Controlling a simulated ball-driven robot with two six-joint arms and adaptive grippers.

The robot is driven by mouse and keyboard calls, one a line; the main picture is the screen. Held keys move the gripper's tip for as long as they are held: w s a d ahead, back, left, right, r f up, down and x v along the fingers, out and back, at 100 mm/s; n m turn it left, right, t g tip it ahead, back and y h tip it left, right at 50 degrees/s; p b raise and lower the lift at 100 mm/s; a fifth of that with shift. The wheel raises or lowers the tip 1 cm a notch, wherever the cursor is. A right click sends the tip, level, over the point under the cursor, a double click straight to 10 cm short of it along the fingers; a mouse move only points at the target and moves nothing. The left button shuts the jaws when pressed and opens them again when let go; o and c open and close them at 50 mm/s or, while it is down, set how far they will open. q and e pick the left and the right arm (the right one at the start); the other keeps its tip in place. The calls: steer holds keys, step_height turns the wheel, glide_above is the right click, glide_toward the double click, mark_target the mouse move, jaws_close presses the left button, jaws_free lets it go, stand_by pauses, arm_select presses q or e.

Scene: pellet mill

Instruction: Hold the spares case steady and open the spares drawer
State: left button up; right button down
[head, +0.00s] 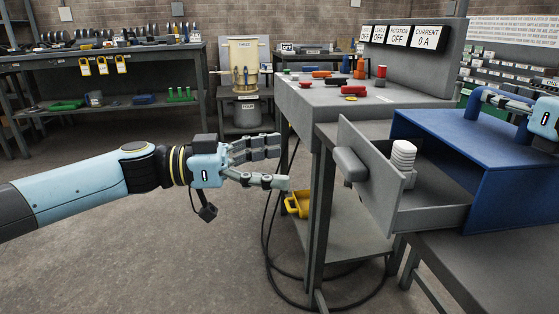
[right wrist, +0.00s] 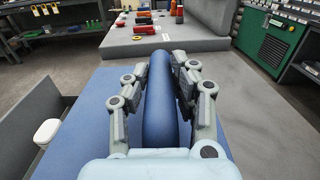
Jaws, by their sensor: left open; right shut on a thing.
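The blue spares case (head: 430,155) stands on a grey bench at the right of the head view. My right gripper (right wrist: 158,70) is shut on the case's blue top handle (right wrist: 160,108). In the head view my right gripper (head: 510,100) is partly cut off by the edge.
Black cables loop on the floor. Floor around my left arm is clear.

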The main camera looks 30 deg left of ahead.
steer(key=shift+p, duration=0.4)
stand_by(0.9)
steer(key=c, duration=1)
jaws_free()
steer(key=shift+w+r, duration=0.1)
steer(key=shift+d, duration=0.1)
steer(key=shift+s+d, duration=0.25)
steer(key=shift+s, duration=0.1)
steer(key=v, duration=0.6)
steer(key=shift+s+d, duration=0.15)
steer(key=shift+s, duration=0.15)
steer(key=shift+o, duration=0.3)
